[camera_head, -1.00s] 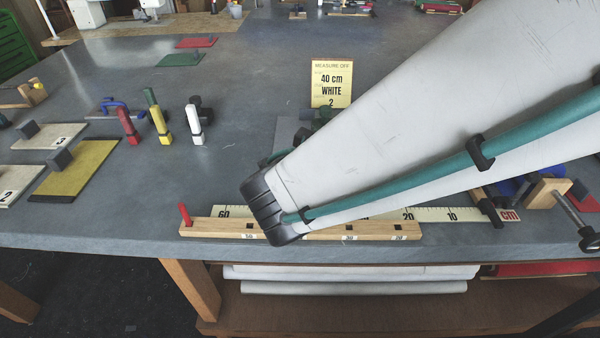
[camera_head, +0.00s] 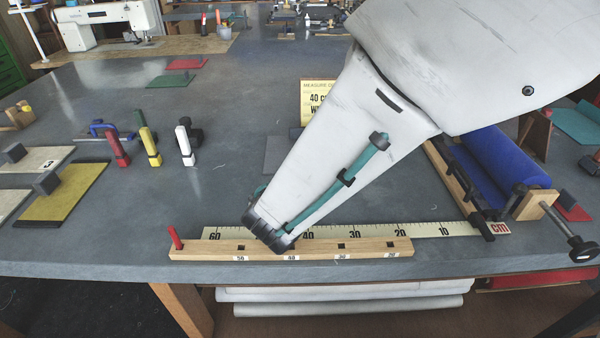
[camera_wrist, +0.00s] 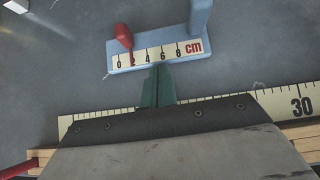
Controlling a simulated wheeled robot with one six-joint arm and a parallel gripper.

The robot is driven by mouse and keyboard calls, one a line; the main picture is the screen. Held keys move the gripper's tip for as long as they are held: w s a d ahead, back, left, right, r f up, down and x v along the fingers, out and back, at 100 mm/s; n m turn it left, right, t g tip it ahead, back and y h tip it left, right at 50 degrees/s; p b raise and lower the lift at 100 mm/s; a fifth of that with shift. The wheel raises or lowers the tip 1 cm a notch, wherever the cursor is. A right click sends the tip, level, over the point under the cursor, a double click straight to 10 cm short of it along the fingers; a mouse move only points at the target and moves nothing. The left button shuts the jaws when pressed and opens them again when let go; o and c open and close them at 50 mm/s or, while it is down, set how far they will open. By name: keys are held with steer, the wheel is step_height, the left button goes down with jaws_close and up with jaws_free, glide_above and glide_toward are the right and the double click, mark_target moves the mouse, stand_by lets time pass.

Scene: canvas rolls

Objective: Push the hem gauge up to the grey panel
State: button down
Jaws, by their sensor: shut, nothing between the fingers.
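The hem gauge (camera_wrist: 160,52) is a light blue piece in the wrist view, with a short cm scale, a red slider (camera_wrist: 124,37) near the 2 mark and a raised block at its right. My gripper (camera_wrist: 158,70) is shut and empty. Its green fingertips are at the scale's lower edge, near the middle; I cannot tell whether they touch. In the head view my arm hides the gauge and most of the gripper. A faint grey panel (camera_head: 280,155) lies flat on the table, left of my arm.
A wooden bar (camera_head: 215,253) with a red peg and a long cm ruler (camera_head: 440,230) lie along the front edge, under my arm. A blue roll (camera_head: 505,165) is at right. White (camera_head: 184,145), yellow (camera_head: 150,145) and red (camera_head: 118,148) upright pieces stand at left. A yellow sign (camera_head: 313,95) is partly hidden.

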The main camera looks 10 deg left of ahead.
steer(key=w, duration=0.2)
steer(key=w+a, duration=0.1)
steer(key=w, duration=0.2)
steer(key=w+a, duration=0.1)
steer(key=w, duration=0.1)
steer(key=shift+w, duration=0.4)
